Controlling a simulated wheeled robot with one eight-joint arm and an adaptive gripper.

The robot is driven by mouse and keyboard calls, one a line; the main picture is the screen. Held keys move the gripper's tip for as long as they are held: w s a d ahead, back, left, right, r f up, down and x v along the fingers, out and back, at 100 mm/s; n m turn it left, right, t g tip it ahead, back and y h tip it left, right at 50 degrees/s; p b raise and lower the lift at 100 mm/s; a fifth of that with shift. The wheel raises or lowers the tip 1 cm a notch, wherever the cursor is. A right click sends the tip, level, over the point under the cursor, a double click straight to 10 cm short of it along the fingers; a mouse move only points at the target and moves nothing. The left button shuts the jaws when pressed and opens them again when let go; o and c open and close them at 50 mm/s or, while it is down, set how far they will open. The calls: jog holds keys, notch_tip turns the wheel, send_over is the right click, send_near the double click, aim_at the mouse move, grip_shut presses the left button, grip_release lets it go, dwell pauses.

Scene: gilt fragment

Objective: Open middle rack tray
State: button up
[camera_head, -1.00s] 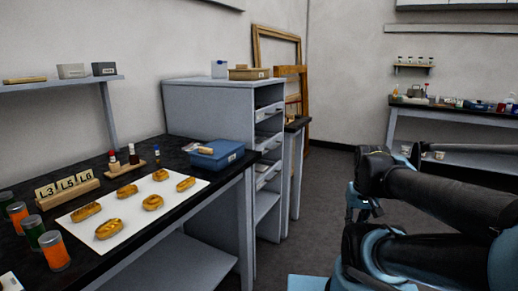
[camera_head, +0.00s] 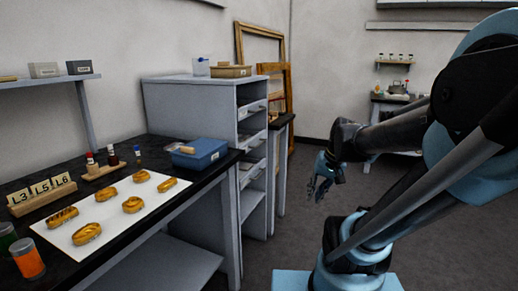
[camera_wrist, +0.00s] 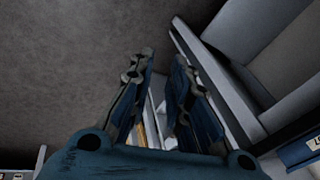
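The grey rack (camera_head: 190,105) stands at the end of the workbench, its open front facing right. Its trays show edge-on as a stack of pale fronts. The middle tray (camera_head: 252,140) appears closed, with other trays above and below it. My gripper (camera_head: 321,187) hangs in the air to the right of the rack, apart from it. In the wrist view my gripper (camera_wrist: 164,58) has its two fingers apart with nothing held between them. A grey cabinet-like structure lies to the right there; I cannot tell which tray it shows.
The dark workbench (camera_head: 120,240) at left holds a blue box (camera_head: 200,153) close to the rack and a white sheet with several golden pieces. A tan box (camera_head: 231,71) stands on the rack. Wooden frames (camera_head: 262,45) lean behind. Open floor lies right of the rack.

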jog(key=w+a+r+m+y, duration=0.1)
jog(key=w+a+r+y, duration=0.1)
jog(key=w, duration=0.3)
jog(key=w+a+r+y, duration=0.1)
jog(key=w+a+r, duration=0.15)
jog(key=w, duration=0.35)
jog(key=m+t+y, duration=0.2)
jog(key=t+y, duration=0.1)
jog(key=y, duration=0.6)
send_near(258, 146)
jog(key=x, duration=0.3)
jog(key=w+x, duration=0.1)
jog(key=x, duration=0.6)
jog(key=shift+w+f, duration=0.25)
jog(key=shift+w, duration=0.25)
